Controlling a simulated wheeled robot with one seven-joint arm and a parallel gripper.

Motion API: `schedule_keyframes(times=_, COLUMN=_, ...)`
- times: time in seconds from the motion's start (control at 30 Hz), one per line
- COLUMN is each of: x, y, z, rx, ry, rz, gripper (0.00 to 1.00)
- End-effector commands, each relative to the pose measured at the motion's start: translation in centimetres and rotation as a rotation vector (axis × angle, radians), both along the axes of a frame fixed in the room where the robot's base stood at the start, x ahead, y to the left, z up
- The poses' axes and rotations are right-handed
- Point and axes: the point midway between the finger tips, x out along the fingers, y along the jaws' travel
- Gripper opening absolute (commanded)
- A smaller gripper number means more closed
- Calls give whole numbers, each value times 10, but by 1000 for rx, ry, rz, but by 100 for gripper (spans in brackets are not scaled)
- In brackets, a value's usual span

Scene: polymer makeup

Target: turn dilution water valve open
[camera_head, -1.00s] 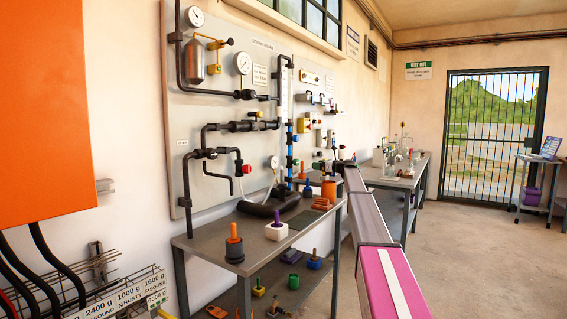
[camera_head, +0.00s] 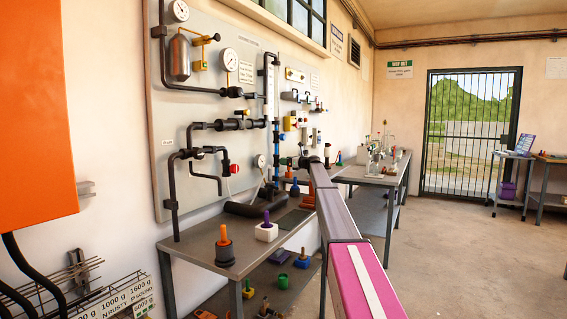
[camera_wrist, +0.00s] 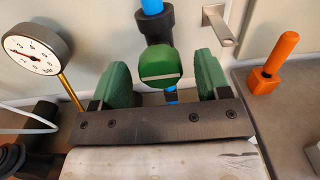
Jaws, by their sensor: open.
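In the wrist view a green valve handle (camera_wrist: 160,67) with a pale line across its face sits on a blue pipe (camera_wrist: 152,7) with a black fitting. I cannot read a label on it. My gripper (camera_wrist: 160,74) is open, with one green finger pad on each side of the handle. Gaps show between the handle and both pads. In the head view my gripper (camera_head: 305,161) is at the panel, at the far end of my arm, too small to show detail.
A dial gauge (camera_wrist: 33,50) is close on the left in the wrist view. A metal bracket (camera_wrist: 219,25) and an orange peg (camera_wrist: 272,62) are on the right. The grey bench (camera_head: 212,250) below the panel holds several pegged blocks. Open floor lies right of my arm.

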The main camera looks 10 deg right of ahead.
Motion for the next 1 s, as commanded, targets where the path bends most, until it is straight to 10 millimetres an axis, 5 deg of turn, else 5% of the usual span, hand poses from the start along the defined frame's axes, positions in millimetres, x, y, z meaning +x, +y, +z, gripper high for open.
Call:
schedule_keyframes(times=0.43, x=11, y=15, z=0, rx=0, ry=0, rz=0, gripper=70)
schedule_keyframes(times=0.6, x=11, y=15, z=0, rx=0, ry=0, rz=0, gripper=22)
schedule_keyframes(times=1.0, x=10, y=15, z=0, rx=-35, ry=-48, rz=0, gripper=22)
